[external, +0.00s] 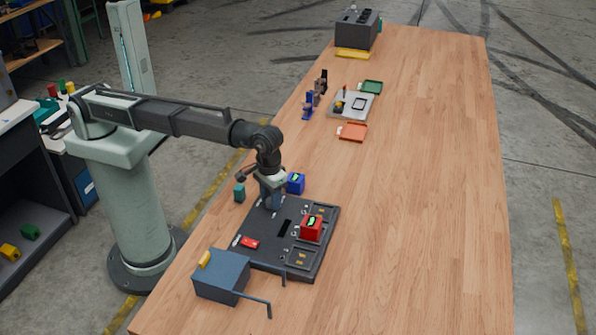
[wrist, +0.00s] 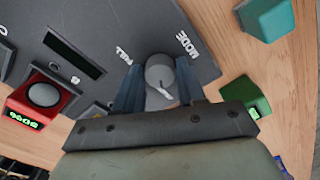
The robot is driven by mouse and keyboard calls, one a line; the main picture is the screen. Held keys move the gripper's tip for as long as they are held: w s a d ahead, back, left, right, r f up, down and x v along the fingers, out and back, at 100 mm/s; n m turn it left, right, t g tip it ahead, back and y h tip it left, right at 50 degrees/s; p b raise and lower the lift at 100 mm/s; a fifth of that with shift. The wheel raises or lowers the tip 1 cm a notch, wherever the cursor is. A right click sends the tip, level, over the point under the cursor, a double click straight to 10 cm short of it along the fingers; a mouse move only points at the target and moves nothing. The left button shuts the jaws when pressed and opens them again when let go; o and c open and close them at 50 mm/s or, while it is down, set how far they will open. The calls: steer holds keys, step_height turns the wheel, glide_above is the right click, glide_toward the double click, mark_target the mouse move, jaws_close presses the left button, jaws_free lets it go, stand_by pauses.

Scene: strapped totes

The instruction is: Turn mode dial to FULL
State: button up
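The mode dial (wrist: 160,73) is a round grey knob with a white pointer mark, on a dark panel (external: 270,262). In the wrist view the word MODE (wrist: 187,45) stands beside it. A partly covered label (wrist: 123,56), seemingly FULL, is to its left. The pointer faces down in that view, away from both labels. My gripper (wrist: 160,80) is over the dial with one finger on each side, and both fingers appear flush against it. In the external view my gripper (external: 271,200) is low at the panel's far left corner and hides the dial.
A red block with a display (external: 311,228) sits on the panel, which also holds a red switch (external: 250,242). A blue-grey box (external: 221,277) is at the front. The table's right side is clear.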

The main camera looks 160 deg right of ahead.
steer(key=c, duration=0.6)
steer(key=shift+m, duration=0.3)
steer(key=m, duration=1)
steer(key=shift+m, duration=0.4)
steer(key=m, duration=1.2)
steer(key=shift+m, duration=0.4)
